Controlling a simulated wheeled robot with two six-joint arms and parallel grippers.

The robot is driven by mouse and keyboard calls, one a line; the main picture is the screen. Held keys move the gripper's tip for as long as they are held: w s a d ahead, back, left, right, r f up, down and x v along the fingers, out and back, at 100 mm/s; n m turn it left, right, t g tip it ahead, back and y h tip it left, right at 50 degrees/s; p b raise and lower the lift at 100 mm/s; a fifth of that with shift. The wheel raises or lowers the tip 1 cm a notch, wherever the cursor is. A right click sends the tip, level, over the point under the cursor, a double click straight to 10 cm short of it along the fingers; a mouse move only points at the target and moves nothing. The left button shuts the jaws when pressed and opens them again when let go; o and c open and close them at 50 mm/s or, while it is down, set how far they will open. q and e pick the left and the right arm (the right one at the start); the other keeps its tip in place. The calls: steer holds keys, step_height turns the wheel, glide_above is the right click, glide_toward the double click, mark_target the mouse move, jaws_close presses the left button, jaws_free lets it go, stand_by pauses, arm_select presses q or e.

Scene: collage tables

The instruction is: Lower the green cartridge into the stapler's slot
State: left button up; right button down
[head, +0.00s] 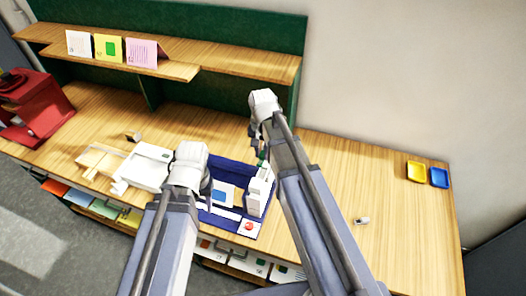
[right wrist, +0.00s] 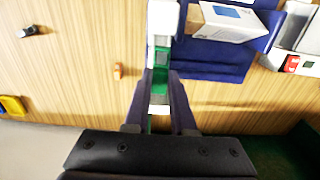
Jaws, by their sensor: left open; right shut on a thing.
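My right gripper (head: 257,147) is above the stapler, shut on the green cartridge (right wrist: 160,78). A bit of green (head: 262,156) shows under its fingers in the head view. I cannot tell whether the cartridge touches the slot, since the fingers and the steep view hide it. My left gripper (head: 207,188) is open and empty over the mat, left of the stapler.
A white card with a red spot (head: 249,227) lies in front of the stapler. White and wooden trays (head: 100,162) stand left. Yellow (head: 416,172) and blue (head: 439,178) dishes sit far right. A shelf (head: 200,55) runs behind.

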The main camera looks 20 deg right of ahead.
steer(key=shift+f, duration=0.2)
steer(key=shift+f+b, duration=3.75)
steer(key=shift+b, duration=0.1)
steer(key=c, duration=0.7)
jaws_free()
steer(key=shift+r, duration=0.15)
step_height(320, 180, up, 8)
steer(key=p, duration=0.8)
steer(key=shift+s+f, duration=0.1)
steer(key=shift+f, duration=0.2)
